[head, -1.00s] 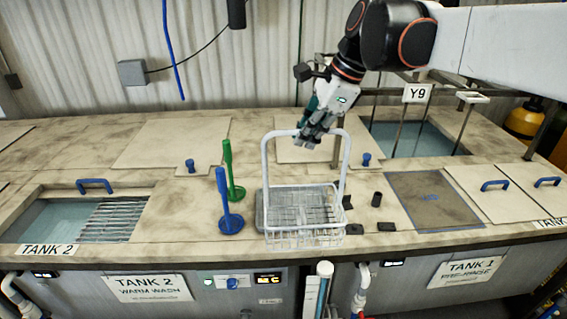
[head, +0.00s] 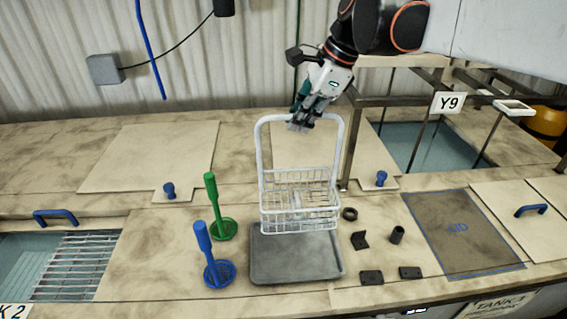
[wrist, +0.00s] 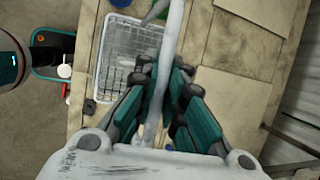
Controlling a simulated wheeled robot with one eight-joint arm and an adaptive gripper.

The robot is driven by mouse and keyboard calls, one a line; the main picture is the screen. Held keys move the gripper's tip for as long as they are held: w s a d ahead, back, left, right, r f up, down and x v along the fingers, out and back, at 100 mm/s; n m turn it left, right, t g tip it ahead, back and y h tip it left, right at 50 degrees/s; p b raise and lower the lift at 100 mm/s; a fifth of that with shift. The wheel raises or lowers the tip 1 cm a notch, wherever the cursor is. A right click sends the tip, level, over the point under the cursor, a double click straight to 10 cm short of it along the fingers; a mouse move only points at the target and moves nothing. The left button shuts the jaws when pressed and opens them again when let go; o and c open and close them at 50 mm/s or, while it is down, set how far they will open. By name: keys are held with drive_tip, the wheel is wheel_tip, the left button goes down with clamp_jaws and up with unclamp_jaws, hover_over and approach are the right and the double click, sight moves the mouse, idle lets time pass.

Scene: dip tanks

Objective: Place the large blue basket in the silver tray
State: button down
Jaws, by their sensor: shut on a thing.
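My gripper is shut on the top bar of the handle, which also passes between the fingers in the wrist view (wrist: 164,85). The basket looks upright. The grey, silver-like tray (head: 297,262) lies on the bench. In the head view the basket covers the tray's back part, while its front part is bare. I cannot tell exactly how high the basket is above the tray.
A frame with a Y9 sign (head: 446,103) stands at the right. A slatted open tank (head: 75,262) is at the left.

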sight(298, 196)
wheel_tip(298, 196, down, 19)
drive_tip(key=shift+f+p, duration=0.1)
drive_tip(key=shift+p, duration=0.35)
drive_tip(key=shift+s, duration=0.15)
drive_tip(key=c, duration=2.1)
unclamp_jaws()
drive_tip(key=shift+f, duration=0.15)
drive_tip(key=o, duration=0.4)
